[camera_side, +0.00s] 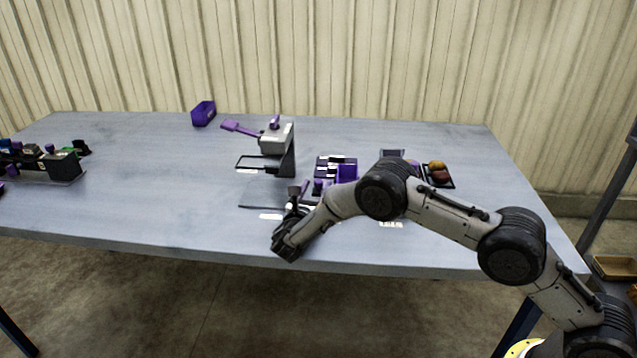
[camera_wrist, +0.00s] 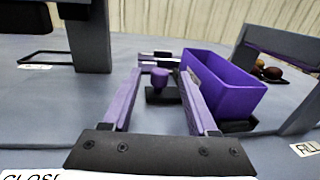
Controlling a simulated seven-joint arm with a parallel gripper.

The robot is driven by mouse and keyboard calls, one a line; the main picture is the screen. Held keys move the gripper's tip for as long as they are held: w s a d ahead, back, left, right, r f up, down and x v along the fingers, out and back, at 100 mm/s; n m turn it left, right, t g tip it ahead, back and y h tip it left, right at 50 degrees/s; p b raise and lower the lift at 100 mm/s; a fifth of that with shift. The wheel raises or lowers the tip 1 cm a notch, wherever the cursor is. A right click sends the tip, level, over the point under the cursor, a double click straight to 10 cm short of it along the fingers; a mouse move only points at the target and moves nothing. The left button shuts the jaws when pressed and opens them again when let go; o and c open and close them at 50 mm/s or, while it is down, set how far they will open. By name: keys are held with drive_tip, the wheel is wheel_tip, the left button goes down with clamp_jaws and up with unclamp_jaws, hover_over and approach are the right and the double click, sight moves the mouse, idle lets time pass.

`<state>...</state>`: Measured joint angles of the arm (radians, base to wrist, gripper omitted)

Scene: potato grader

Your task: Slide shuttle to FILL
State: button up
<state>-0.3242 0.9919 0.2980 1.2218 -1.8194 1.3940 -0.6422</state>
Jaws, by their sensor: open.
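The shuttle is a purple open box (camera_side: 346,173) on a dark base. It also shows in the wrist view (camera_wrist: 228,88), right of centre. A purple knob (camera_wrist: 160,78) stands just left of the box in the wrist view. My gripper (camera_wrist: 163,72) is open, its two purple fingers apart, with the knob appearing in the gap between their tips. I cannot tell whether the tips reach around it. In the side view my gripper (camera_side: 299,190) is left of the box, low near the table's front. The FILL label (camera_wrist: 308,148) lies right of the box.
A grey stand with a purple lever (camera_side: 240,128) rises to the left. A dark tray (camera_side: 452,185) with potatoes is at the right, partly behind my arm. A loose purple box (camera_side: 203,113) sits at the back. Dark fixtures (camera_side: 62,165) stand far left, with clear table between.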

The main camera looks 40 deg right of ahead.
drive_tip(key=shift+x, duration=1.45)
clamp_jaws()
idle(0.4)
